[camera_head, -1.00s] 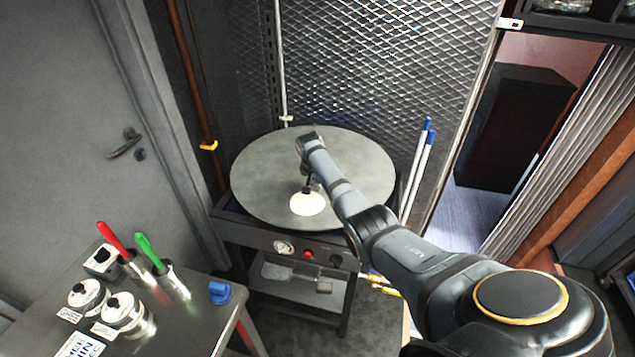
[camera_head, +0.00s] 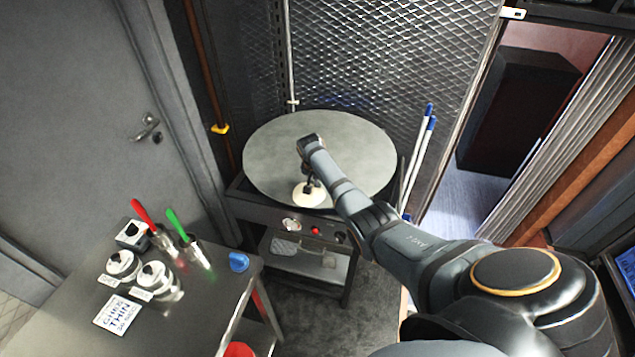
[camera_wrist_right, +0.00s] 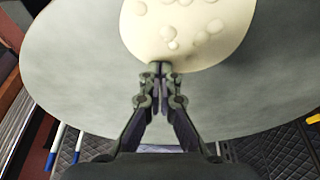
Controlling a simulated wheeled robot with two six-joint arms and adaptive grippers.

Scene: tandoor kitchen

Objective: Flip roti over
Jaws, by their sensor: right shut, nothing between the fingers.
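The roti (camera_head: 309,195) is a pale round flatbread near the front edge of the large round grey griddle (camera_head: 350,140). In the right wrist view the roti (camera_wrist_right: 185,30) shows several raised bubbles on its face. My right gripper (camera_head: 308,184) is over the roti in the head view. In the right wrist view its fingertips (camera_wrist_right: 160,68) are together at the roti's near edge, with nothing seen between them. I cannot tell whether they touch it. My left gripper is not in view.
A steel table (camera_head: 200,310) at the left holds jars, red- and green-handled tools and a blue object (camera_head: 238,262). A mesh panel (camera_head: 400,70) stands behind the griddle. Blue-tipped poles (camera_head: 420,150) stand at its right. Most of the griddle top is clear.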

